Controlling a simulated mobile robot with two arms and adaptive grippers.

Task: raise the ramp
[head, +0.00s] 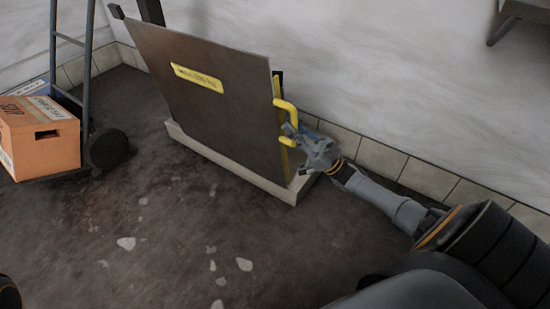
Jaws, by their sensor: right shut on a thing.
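The ramp (215,112) is a dark brown panel with a yellow label on its face. It stands steeply, close to upright, in front of the white wall, with its lower edge at a pale low sill (232,171). A yellow handle (287,106) sticks out from its right edge. My right gripper (294,131) is at that handle and shut on it; the fingertips are small and partly hidden by the handle. My left gripper is not in view.
A hand truck (86,75) with an orange box (40,140) stands at the left, near the ramp. A grey fixture (520,12) is on the wall at upper right. The dark floor (140,235) in front is open, with scattered pale patches.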

